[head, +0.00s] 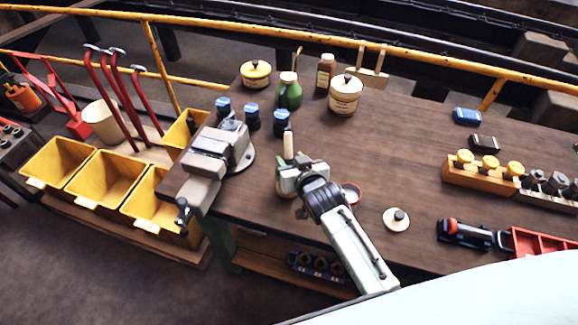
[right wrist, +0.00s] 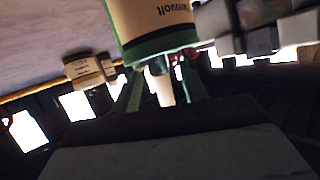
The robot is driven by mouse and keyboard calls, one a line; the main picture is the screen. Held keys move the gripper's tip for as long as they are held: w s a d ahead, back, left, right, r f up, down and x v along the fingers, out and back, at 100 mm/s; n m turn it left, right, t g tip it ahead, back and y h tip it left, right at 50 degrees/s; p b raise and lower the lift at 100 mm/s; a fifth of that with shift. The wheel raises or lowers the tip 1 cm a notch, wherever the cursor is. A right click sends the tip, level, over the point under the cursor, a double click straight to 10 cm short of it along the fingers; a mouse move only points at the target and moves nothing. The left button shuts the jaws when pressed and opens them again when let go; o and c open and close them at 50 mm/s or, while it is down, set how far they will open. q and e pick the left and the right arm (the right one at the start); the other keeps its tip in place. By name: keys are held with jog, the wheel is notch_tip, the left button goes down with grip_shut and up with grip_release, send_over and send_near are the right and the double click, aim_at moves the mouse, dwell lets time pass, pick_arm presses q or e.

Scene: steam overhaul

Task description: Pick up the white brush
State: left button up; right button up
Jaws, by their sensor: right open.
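A pale cream handle (head: 288,145), which I take to be the white brush, stands up just behind my right gripper in the head view. In the right wrist view, the handle (right wrist: 164,89) sticks out of a cream-labelled can with a green rim (right wrist: 155,28). Its brush end is hidden. My right gripper (head: 289,176) is open at the can, its green fingers (right wrist: 160,92) on either side of the handle in the wrist picture. I cannot tell whether they touch it. My left gripper is not in view.
A grey vise (head: 218,150) stands left of the gripper. Blue-capped jars (head: 252,117), a green bottle (head: 288,92) and a cream pot (head: 345,95) stand behind. A small red-rimmed dish (head: 351,193) and a round white lid (head: 396,219) lie to the right. The bench's middle right is clear.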

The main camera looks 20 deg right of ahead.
jog(key=shift+x, duration=1.25)
grip_shut()
notch_tip(320, 180, up, 10)
